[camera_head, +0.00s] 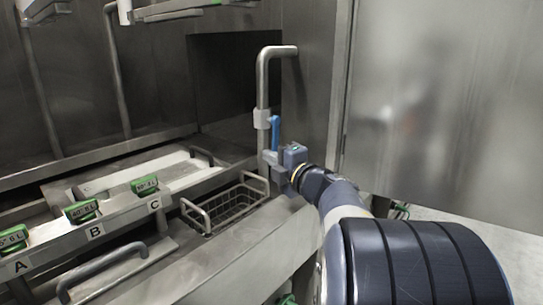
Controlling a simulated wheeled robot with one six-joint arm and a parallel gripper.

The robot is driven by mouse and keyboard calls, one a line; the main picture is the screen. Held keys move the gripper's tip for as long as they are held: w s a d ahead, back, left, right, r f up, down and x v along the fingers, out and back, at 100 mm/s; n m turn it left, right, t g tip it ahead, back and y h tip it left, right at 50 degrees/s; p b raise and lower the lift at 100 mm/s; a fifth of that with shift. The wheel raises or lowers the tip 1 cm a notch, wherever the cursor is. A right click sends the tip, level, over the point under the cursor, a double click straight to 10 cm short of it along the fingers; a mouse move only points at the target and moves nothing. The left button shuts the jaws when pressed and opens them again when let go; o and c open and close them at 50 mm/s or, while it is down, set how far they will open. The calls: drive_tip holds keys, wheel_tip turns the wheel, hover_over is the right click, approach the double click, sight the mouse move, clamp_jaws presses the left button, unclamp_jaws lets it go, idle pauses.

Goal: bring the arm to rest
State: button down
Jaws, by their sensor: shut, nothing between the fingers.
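My arm (345,205) reaches in from the lower right of the head view, pointing away toward the washer. My gripper (270,158) is at its far end, shut and empty. It is small in the picture, beside the vertical pipe (263,95) and just below a blue lever handle (275,132). I cannot tell whether the gripper touches the pipe or the lever.
A wire basket (232,207) with raised handles sits left of my gripper. Green tagged parts (82,211) stand along a rail marked A, B and C. A dark opening (232,75) lies behind. A steel panel (445,110) fills the right.

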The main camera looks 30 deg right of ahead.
drive_tip(key=s, duration=0.7)
drive_tip(key=shift+d, duration=0.45)
drive_tip(key=shift+w+f, duration=0.1)
drive_tip(key=shift+w, duration=0.05)
